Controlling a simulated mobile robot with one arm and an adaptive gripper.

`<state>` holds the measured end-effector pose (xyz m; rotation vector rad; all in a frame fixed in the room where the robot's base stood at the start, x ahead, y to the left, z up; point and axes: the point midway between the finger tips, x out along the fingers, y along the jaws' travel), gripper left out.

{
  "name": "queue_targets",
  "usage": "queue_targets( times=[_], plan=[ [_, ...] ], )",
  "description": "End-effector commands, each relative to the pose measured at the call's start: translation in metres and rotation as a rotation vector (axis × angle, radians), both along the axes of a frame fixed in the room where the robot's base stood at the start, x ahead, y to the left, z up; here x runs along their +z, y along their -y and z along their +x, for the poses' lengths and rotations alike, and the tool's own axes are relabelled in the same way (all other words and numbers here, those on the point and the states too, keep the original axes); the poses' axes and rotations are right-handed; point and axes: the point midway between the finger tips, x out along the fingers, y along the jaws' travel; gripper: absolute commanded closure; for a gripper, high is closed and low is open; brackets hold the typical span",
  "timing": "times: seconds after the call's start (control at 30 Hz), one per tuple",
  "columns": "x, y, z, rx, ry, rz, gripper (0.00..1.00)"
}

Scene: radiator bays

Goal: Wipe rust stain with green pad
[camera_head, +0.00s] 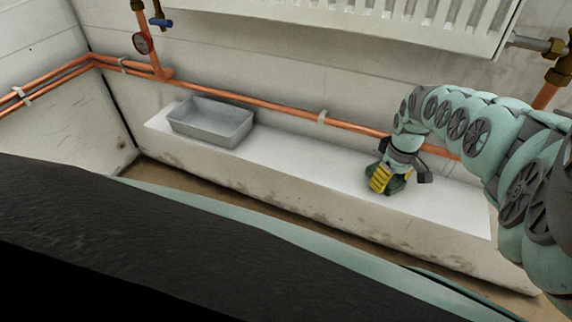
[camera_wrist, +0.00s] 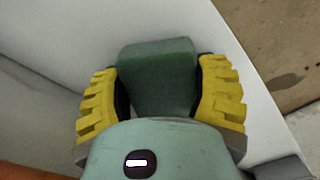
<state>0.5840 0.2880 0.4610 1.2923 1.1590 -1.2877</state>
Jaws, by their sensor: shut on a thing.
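My gripper (camera_head: 382,180) is over the right part of the white ledge (camera_head: 290,157), pointing down. In the wrist view its yellow ribbed fingers (camera_wrist: 160,92) are shut on the green pad (camera_wrist: 157,65), one finger on each side. The pad (camera_head: 399,186) shows as a small dark green edge beside the fingers in the head view. It is low over the ledge; I cannot tell whether it touches. I see no rust stain on the visible ledge; my gripper and the pad hide part of the surface.
A grey metal tray (camera_head: 211,122) stands on the left part of the ledge. Copper pipes (camera_head: 285,107) run along the wall behind it. A white radiator (camera_head: 360,22) hangs above. The ledge between tray and gripper is clear. The ledge's front edge drops to a brown floor.

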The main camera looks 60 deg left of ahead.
Motion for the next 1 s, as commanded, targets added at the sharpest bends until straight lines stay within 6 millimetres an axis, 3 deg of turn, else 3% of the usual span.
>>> queue_targets(
  times=[0.1, 1.0],
  plan=[
    [-0.003, 0.013, 0.005, -0.007, -0.003, -0.007, 0.71],
    [-0.001, 0.053, 0.029, -0.009, -0.004, -0.009, 0.71]
  ],
)
